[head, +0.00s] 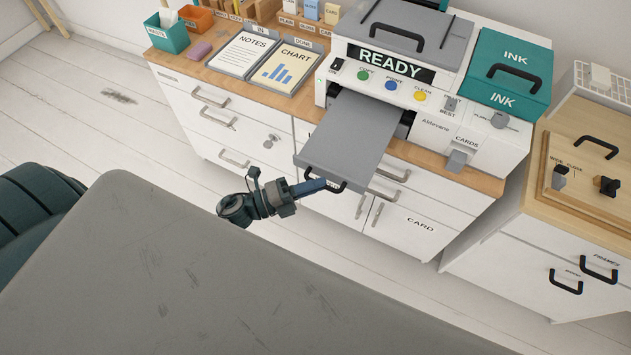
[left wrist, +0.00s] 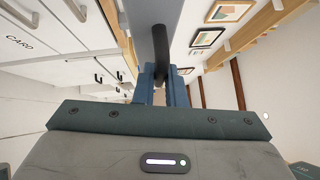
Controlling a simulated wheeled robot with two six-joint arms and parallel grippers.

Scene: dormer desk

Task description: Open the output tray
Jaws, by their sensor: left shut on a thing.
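The printer (head: 395,90) stands on the wooden-topped cabinet and its display reads READY. Its grey output tray (head: 345,142) sticks far out of the front, past the cabinet's edge. A black bar handle (head: 326,180) is on the tray's front end. My left gripper (head: 312,186) is at this handle, shut on it. In the left wrist view the blue fingers (left wrist: 161,88) close around the black handle (left wrist: 160,48), with the grey tray (left wrist: 150,12) just beyond. My right gripper is not in view.
White drawers and doors with metal handles, one marked CARD (head: 420,222), lie below the tray. NOTES (head: 244,53) and CHART (head: 283,67) boards lie left of the printer. A teal INK unit (head: 508,75) is at its right. A large grey surface (head: 170,270) fills the lower left.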

